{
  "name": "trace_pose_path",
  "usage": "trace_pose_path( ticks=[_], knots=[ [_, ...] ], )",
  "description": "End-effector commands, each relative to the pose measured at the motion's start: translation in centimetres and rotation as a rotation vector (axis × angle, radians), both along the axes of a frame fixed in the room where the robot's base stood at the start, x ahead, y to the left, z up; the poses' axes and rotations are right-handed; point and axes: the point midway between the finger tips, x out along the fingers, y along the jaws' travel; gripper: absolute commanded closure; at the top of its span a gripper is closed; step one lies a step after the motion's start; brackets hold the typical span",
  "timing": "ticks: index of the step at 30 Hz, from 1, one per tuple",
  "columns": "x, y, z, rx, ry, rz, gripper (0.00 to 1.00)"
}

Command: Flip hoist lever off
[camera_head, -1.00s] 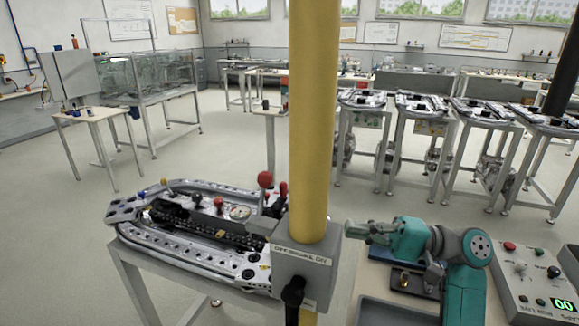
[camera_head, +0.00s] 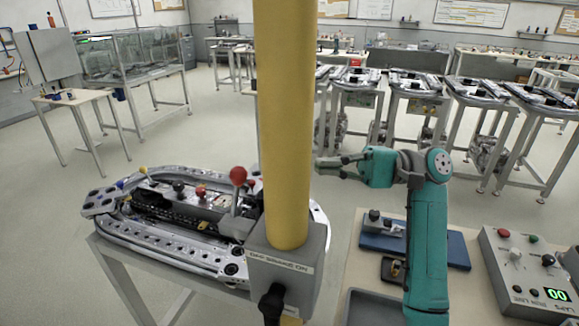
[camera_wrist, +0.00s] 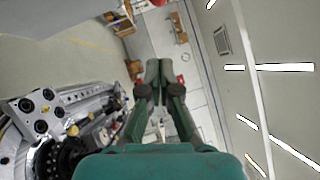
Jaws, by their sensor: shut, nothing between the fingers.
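A lever with a large red ball (camera_head: 238,175) stands upright on the ring track unit (camera_head: 165,258), just left of the yellow post. A grey box (camera_head: 290,265) on the post has a label that seems to read brake and ON, with a black knob lever (camera_head: 271,303) on its front. I cannot tell which lever is the hoist lever. My gripper (camera_head: 322,165) is right of the post, pointing left, apart from all levers. In the wrist view, my gripper (camera_wrist: 164,66) is shut and empty. The track unit's end (camera_wrist: 42,112) shows at left there.
The yellow post (camera_head: 284,130) stands between my gripper and the red-ball lever in the head view. A control panel (camera_head: 530,275) with buttons is at right. A bench (camera_head: 352,270) holds a blue plate (camera_head: 455,249). Several similar track tables stand behind; open floor lies between.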

Motion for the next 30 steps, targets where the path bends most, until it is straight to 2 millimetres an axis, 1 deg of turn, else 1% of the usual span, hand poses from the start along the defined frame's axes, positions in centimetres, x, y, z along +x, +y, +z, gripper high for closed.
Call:
trace_pose_path(
  ticks=[5, 15, 17, 21, 24, 30],
  knots=[
    [-0.6, 2.4, 0.3, 0.000, -0.002, 0.004, 1.00],
    [-2.0, 8.5, 1.4, 0.000, -0.002, 0.003, 1.00],
    [-2.2, 9.4, 1.5, 0.000, -0.002, 0.003, 1.00],
    [-4.0, 10.3, 2.1, 0.001, -0.003, 0.000, 1.00],
    [-4.7, 10.7, 2.4, -0.001, -0.001, 0.000, 1.00],
    [-5.4, 11.1, 2.6, 0.001, -0.001, 0.000, 1.00]
  ],
)
